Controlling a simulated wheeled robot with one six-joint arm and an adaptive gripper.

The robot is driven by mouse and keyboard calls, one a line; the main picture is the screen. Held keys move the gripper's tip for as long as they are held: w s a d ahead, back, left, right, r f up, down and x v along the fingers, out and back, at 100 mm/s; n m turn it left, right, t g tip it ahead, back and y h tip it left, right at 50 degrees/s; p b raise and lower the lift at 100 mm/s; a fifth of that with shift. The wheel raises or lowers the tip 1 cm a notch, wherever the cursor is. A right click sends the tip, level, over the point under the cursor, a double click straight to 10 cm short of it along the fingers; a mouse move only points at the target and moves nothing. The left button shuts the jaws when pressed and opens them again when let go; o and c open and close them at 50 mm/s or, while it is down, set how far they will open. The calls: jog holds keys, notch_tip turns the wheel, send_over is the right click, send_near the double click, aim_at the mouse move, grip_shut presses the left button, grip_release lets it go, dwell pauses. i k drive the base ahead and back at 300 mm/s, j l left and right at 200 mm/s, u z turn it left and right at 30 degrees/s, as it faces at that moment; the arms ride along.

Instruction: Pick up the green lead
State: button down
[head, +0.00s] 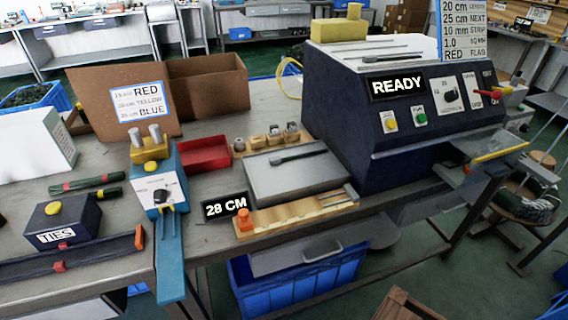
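No lead that I can clearly tell as the green one shows in the head view. Two dark green rod-like pieces lie on the bench at the left: one with red bands (88,184) and, just in front of it, a green one with dark ends (95,195). I cannot tell whether either is a lead. A thin yellow lead (284,82) loops down at the left of the big dark blue machine (345,125), whose display reads READY. My gripper is not in view.
The bench (110,225) carries a blue device with a chute (168,255), a TIES box (62,222), a red tray (205,154), a 28 CM display (225,206) and a wooden gauge board (295,212). A blue crate (300,290) stands below. A stool (520,195) holds dark coils.

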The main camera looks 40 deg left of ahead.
aim_at(275, 160)
jog(key=u, duration=1.1)
